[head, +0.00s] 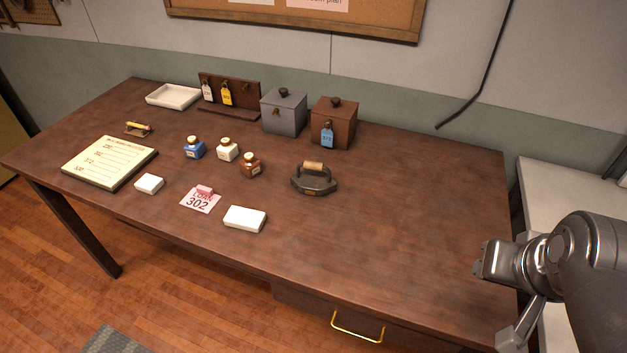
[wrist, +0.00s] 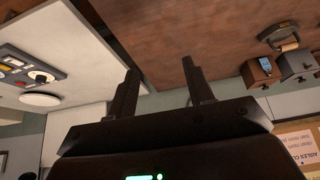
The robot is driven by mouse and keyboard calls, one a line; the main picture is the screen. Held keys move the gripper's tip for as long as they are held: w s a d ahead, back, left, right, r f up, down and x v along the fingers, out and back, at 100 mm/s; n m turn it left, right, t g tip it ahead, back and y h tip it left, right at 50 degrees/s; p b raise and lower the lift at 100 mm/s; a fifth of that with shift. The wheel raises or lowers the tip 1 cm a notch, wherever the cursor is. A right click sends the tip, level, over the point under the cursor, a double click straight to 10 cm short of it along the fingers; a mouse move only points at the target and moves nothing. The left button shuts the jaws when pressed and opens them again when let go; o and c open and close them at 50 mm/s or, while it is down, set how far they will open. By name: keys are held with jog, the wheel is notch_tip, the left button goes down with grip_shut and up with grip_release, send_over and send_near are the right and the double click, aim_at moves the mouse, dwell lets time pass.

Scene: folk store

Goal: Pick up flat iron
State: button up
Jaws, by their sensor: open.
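The flat iron (head: 314,181) stands on the wooden table, right of the middle, with a dark metal body and a light wooden handle on top. In the wrist view the flat iron (wrist: 277,35) shows near the top right corner, upside down. My gripper (head: 482,262) is over the right end of the table, well to the right of the iron and apart from it. In the wrist view my gripper (wrist: 160,82) has its two fingers spread with nothing between them.
A brown box (head: 333,125) and a grey box (head: 284,112) stand behind the iron. Small bottles (head: 250,165) stand to its left, with a pink 302 card (head: 201,200) and a white block (head: 245,219). The table (head: 420,220) is clear right of the iron. A white counter (head: 560,200) adjoins at right.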

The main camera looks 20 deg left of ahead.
jog(key=w+a+f+n+t+y, duration=0.1)
jog(key=w+a+f+n+t, duration=0.2)
jog(key=w, duration=0.5)
jog(key=w+a+n+t+y, duration=0.1)
jog(key=w+a+n, duration=0.3)
jog(key=w+n, duration=0.3)
jog(key=w+a+f+n+t+y, duration=0.1)
jog(key=w+a+f+n, duration=0.15)
jog(key=w, duration=0.75)
jog(key=n+g+y, duration=0.2)
jog(key=n+y, duration=0.9)
jog(key=n, duration=0.4)
send_near(318, 169)
jog(key=shift+w+a+f, duration=0.35)
jog(key=shift+a+f, duration=0.05)
jog(key=shift+a, duration=0.05)
jog(key=shift+a+f, duration=0.1)
jog(key=shift+a, duration=0.25)
jog(key=shift+n, duration=0.25)
jog(key=x, duration=1)
jog(key=shift+w+a+r, duration=0.1)
jog(key=shift+w+r, duration=0.15)
jog(key=shift+r, duration=0.15)
